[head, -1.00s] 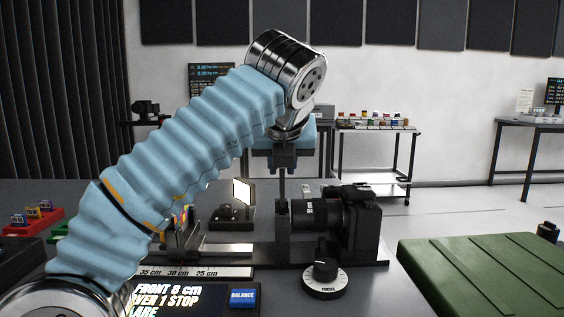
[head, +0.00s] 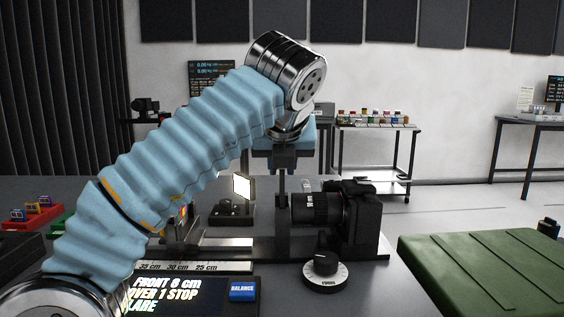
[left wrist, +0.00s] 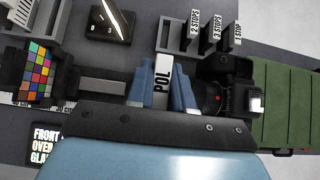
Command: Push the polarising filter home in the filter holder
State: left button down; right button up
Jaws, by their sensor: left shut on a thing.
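My left gripper (head: 283,172) points straight down just in front of the camera lens (head: 315,208). In the left wrist view its blue fingers (left wrist: 163,88) are shut on the polarising filter, whose white tab (left wrist: 162,73) reads POL. In the head view the filter is a thin dark upright piece (head: 282,188) below the fingers, in line with the dark filter holder (head: 283,222) before the lens. The holder is mostly hidden by the gripper in the left wrist view. I cannot tell how deep the filter sits. My right gripper is not in view.
The camera (head: 361,215) stands on a dark rail, with a focus knob (head: 322,268) in front. A colour chart (left wrist: 38,72) stands at the rail's left. A rack (left wrist: 170,35) holds labelled filters behind. A green case (head: 490,268) lies at right.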

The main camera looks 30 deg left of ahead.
aim_at(283, 181)
pick_arm(q)
jog(key=shift+f+b, duration=1.3)
jog(key=shift+f, duration=0.35)
jog(key=shift+r+p, duration=1.95)
jog(key=shift+p, duration=0.15)
jog(key=shift+p, duration=0.35)
jog(key=shift+f+b, duration=1.7)
jog(key=shift+f, duration=0.3)
jog(key=c, duration=0.9)
grip_release()
jog(key=shift+d, duration=0.1)
